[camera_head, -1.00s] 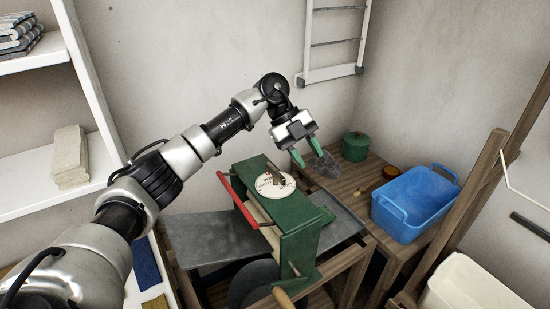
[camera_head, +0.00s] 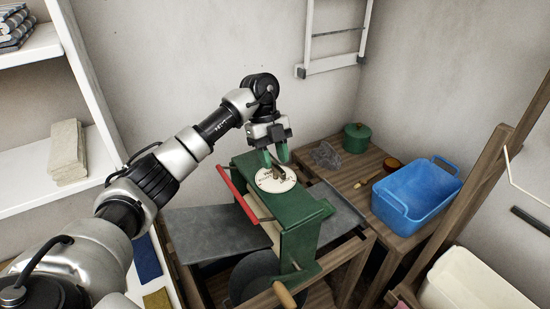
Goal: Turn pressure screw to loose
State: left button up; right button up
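The pressure screw (camera_head: 279,173) is a small dark handle on a round white dial (camera_head: 269,184) with markings. The dial sits on top of the green mangle frame (camera_head: 308,215). My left gripper (camera_head: 276,161) points down just above the dial, close to the screw handle. Its two green fingers are apart, with a gap between them. I cannot tell whether the fingertips touch the handle or stand on both sides of it. The fingers hide the far part of the dial. My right gripper is out of view.
A red bar (camera_head: 238,194) runs along the mangle's left side, and a crank with a wooden grip (camera_head: 284,296) hangs in front. A grey crumpled cloth (camera_head: 325,156), a green lidded pot (camera_head: 356,138) and a blue tub (camera_head: 417,198) stand on the wooden bench to the right.

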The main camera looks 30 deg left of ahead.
pick_arm(q)
jog(key=shift+s+d+f, duration=0.1)
jog(key=shift+d+f, duration=0.1)
jog(key=shift+f, duration=0.4)
grip_shut()
jog(key=shift+m, duration=0.3)
